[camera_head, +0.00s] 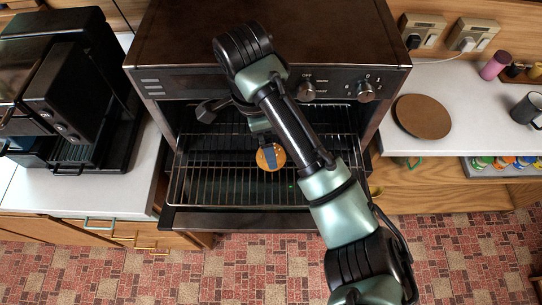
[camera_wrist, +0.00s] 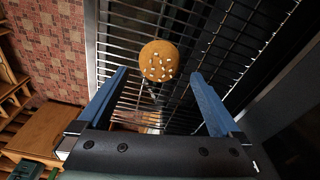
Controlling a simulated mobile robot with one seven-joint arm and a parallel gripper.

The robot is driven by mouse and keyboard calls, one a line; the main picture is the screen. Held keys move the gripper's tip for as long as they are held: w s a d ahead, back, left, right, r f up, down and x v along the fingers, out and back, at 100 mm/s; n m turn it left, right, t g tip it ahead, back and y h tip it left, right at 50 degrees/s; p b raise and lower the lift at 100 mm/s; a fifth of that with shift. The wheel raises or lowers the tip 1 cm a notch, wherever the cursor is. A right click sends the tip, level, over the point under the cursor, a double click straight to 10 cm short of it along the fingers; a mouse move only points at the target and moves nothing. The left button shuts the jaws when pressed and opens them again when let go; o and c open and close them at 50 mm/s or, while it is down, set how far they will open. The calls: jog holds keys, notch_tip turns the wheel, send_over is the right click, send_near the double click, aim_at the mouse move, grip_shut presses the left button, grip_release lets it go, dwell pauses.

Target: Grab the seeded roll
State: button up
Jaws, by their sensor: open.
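The seeded roll (camera_wrist: 159,61) is a round golden-brown bun with pale seeds on top. It lies on the oven's wire rack (camera_wrist: 120,80). In the head view the roll (camera_head: 264,159) is partly covered by my gripper (camera_head: 270,155), which is low over it. In the wrist view my gripper (camera_wrist: 158,88) is open, with blue fingers spread wide. The roll appears beyond the fingertips, roughly centred between them, and nothing is held. A second brown shape (camera_wrist: 140,119) shows between the fingers, partly hidden by the gripper body; I cannot tell what it is.
The oven (camera_head: 270,40) stands open around my arm, its rack (camera_head: 230,190) pulled forward. A black coffee machine (camera_head: 70,90) stands on the left counter. A round wooden board (camera_head: 422,116) and a dark mug (camera_head: 526,110) are on the right counter.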

jog(key=shift+s+d+f+b, duration=0.1)
jog(key=shift+f+b, duration=0.3)
jog(key=shift+f, duration=0.45)
jog(key=shift+d+f+p, duration=0.1)
jog(key=shift+d+p, duration=0.1)
jog(key=shift+p, duration=0.4)
jog(key=shift+d+f, duration=0.1)
jog(key=shift+f, duration=1.35)
jog(key=c, duration=1.2)
